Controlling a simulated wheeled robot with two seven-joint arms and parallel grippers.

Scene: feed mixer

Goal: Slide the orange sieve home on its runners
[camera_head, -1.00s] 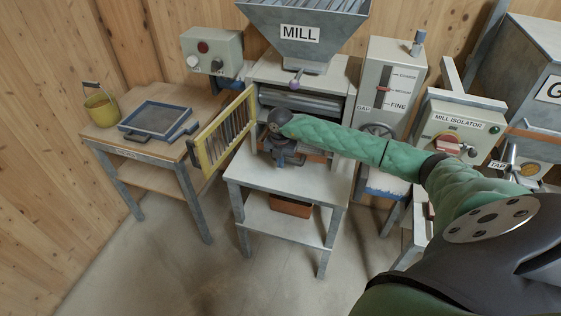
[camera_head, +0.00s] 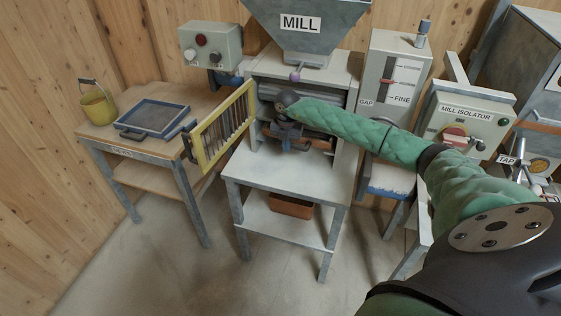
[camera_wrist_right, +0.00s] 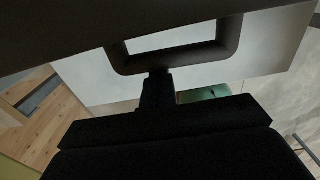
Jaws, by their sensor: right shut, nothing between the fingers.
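The orange sieve (camera_head: 320,145) shows only in part, low in the mill's front opening. My right gripper and wrist cover much of it. My right gripper (camera_head: 284,146) is shut and empty at the front of the sieve. Whether it touches the sieve cannot be told. In the right wrist view, the dark gripper (camera_wrist_right: 157,92) reaches to a dark, loop-shaped handle (camera_wrist_right: 180,60) just ahead. The loop is in shadow, so its colour is unclear. The runners are hidden. My left gripper is not in view.
The yellow barred guard (camera_head: 222,128) stands swung open left of the mill opening. A blue-framed sieve (camera_head: 153,117) and a yellow bucket (camera_head: 98,106) stand on the left table. The mill's front table (camera_head: 285,172) has clear room. An orange-brown box (camera_head: 291,207) sits on its lower shelf.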

